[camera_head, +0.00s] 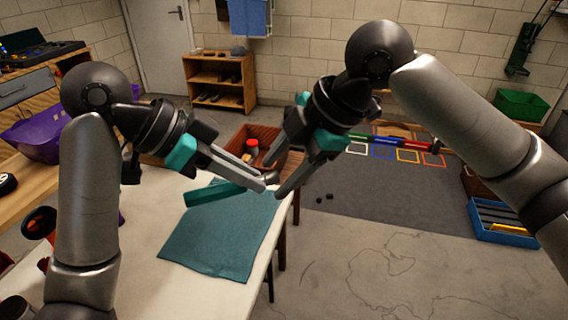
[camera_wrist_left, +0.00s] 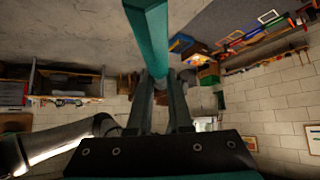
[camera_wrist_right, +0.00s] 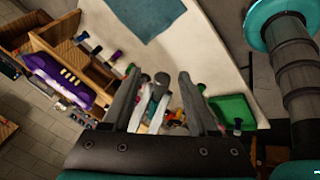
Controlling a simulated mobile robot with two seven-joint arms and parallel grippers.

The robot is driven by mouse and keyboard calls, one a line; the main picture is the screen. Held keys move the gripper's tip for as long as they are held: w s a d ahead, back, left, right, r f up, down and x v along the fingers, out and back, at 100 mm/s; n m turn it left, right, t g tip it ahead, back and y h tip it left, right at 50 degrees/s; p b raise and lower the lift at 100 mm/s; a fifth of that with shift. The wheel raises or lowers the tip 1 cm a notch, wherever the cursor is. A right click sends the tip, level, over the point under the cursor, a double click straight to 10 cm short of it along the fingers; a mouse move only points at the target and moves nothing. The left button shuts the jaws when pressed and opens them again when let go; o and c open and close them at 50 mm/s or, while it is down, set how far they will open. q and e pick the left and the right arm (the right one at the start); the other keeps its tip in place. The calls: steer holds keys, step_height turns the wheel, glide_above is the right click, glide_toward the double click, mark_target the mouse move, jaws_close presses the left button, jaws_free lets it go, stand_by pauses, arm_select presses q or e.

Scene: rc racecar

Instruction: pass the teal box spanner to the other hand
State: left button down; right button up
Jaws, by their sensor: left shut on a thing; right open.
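The teal box spanner (camera_head: 214,194) is a straight teal bar, held above the teal cloth in the head view. My left gripper (camera_head: 258,183) is shut on it near one end, and the bar sticks out to the left. In the left wrist view, the spanner (camera_wrist_left: 150,30) runs up from between the fingertips (camera_wrist_left: 158,76). My right gripper (camera_head: 274,178) is open, with its fingertips close to the left fingertips. In the right wrist view, a rounded grey end shows between the right fingers (camera_wrist_right: 158,78); I cannot tell whether it is spanner or left gripper.
The teal cloth (camera_head: 222,240) lies on the pale table (camera_head: 185,290). A brown crate (camera_head: 238,140) with a red-topped item stands beyond the fingers. A purple bin (camera_head: 35,135) is at the left. The floor to the right of the table is mostly clear, with a blue tray (camera_head: 500,235) further right.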

steer(key=shift+c, duration=0.2)
jaws_close()
arm_select(q)
steer(key=shift+s, duration=0.1)
steer(key=c, duration=0.8)
jaws_free()
steer(key=shift+o, duration=0.2)
steer(key=v, duration=1.1)
steer(key=shift+a+r, duration=0.3)
steer(key=shift+r, duration=0.1)
